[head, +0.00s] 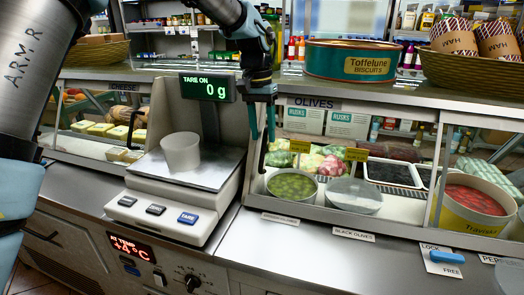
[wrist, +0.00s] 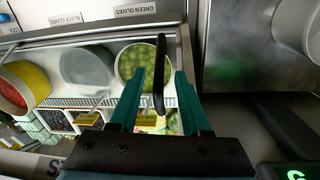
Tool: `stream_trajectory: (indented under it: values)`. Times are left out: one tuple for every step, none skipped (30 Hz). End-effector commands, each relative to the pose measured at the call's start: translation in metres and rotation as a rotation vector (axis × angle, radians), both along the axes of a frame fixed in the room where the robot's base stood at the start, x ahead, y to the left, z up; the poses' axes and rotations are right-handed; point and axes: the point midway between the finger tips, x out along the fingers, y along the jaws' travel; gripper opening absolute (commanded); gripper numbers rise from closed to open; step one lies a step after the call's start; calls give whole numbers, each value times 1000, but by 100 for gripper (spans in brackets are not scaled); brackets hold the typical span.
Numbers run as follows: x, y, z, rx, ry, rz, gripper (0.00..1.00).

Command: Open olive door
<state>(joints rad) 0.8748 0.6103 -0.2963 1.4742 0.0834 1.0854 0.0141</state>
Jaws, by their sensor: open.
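The olive section (head: 312,103) of the glass-fronted counter is labelled OLIVES. My gripper (head: 262,132) is open, with teal fingers pointing down at the handle's upper part. In the wrist view the handle lies between the fingers, without clear contact.
A scale (head: 190,178) with a plastic cup (head: 181,153) stands close on the left. A Toffelune biscuit tin (head: 350,60) and a basket of hams (head: 475,70) stand on top. A blue lever (head: 445,257) lies on a LOCK/FREE plate.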

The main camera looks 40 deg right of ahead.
Motion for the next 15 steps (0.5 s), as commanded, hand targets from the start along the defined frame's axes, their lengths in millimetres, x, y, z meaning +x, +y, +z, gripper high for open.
stream_trajectory:
  values:
    - [-2, 0, -8, 3, 2, 0, 47]
    - [-2, 1, -14, 4, 3, 0, 47]
    - [-3, 0, -21, 3, 2, 0, 47]
    - [-3, 0, -26, 3, 2, 0, 47]
    - [-3, 0, -32, 2, 2, 0, 47]
    - [-4, 0, -38, 3, 2, 0, 47]
    - [-4, -1, -42, 3, 1, 0, 47]
    - [-4, -1, -46, 2, 1, 0, 47]
    - [-5, -1, -51, 2, 1, 1, 47]
    - [-5, -1, -54, 1, 0, 1, 47]
    - [-5, -1, -57, 1, 0, 1, 47]
    - [-5, -1, -60, 1, -1, 1, 47]
    - [-5, -1, -61, 1, -1, 1, 47]
    - [-5, -1, -63, 0, -1, 1, 47]
    - [-5, -2, -64, 0, -1, 1, 47]
